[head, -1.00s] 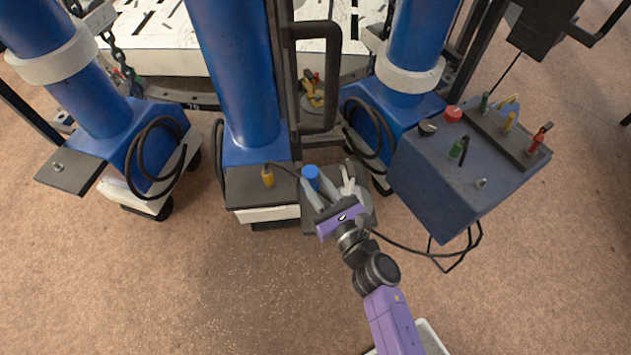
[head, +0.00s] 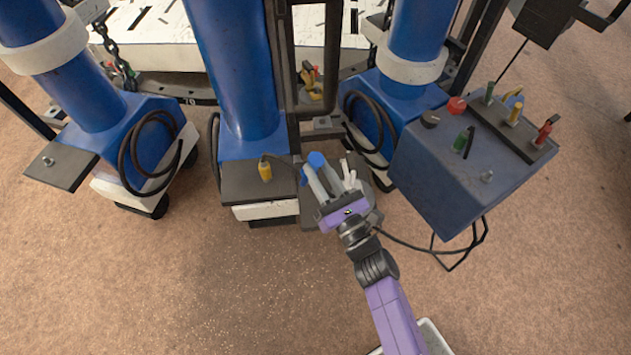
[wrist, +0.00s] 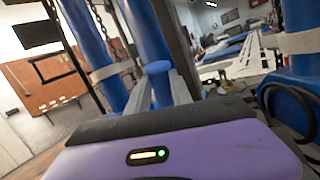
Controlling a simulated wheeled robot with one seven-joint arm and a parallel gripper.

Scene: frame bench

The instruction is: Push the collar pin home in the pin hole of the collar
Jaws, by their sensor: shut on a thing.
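The collar pin shows as a blue round head (head: 316,160) in the head view, just right of the middle blue column's base. My gripper (head: 333,177) reaches there from below right, its grey fingers shut on the pin. In the wrist view, the blue head (wrist: 158,68) stands up between the two fingers of my gripper (wrist: 161,92). The pin's shank and the pin hole are hidden. White ring collars sit around the left column (head: 47,62) and the right column (head: 414,63); I cannot tell which collar takes this pin.
Brown floor (head: 200,290) is clear in front.

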